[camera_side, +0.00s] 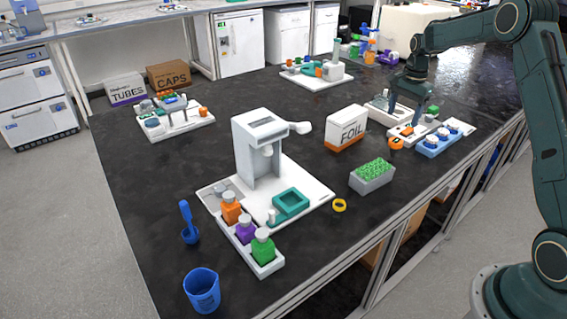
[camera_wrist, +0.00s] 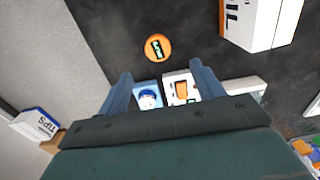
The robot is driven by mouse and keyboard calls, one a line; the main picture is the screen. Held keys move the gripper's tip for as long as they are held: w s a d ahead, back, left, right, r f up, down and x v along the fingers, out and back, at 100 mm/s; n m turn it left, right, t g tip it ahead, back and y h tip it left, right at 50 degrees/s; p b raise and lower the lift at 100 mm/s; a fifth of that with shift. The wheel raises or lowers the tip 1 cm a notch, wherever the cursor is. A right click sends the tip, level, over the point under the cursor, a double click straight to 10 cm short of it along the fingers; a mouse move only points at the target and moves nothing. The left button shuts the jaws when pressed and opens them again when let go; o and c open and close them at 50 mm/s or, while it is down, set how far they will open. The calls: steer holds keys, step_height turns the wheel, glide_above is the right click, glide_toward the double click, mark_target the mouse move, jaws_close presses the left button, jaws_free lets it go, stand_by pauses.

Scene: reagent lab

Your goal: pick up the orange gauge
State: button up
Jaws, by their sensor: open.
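In the side view the gauge (camera_side: 396,144) lies beside the blue rack, close to the white tray. My gripper (camera_wrist: 164,82) is open and empty, with its two fingers spread. In the side view my gripper (camera_side: 391,110) points down over the white tray area, behind the gauge; its fingertips are small and hard to make out.
The blue rack (camera_side: 430,149) with white and blue caps stands right of the gauge. The FOIL box (camera_side: 345,128) stands to its left, and a grey box with green contents (camera_side: 371,178) is nearer the camera. Bare bench surrounds the gauge's front-left side.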

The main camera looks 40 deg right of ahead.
mark_target(396, 140)
step_height(396, 140, down, 7)
steer(key=shift+w+f, duration=0.1)
steer(key=shift+f, duration=0.1)
stand_by(0.3)
steer(key=shift+f, duration=2.55)
steer(key=c, duration=1.1)
steer(key=shift+r, duration=0.15)
step_height(396, 140, up, 20)
steer(key=shift+f, duration=0.1)
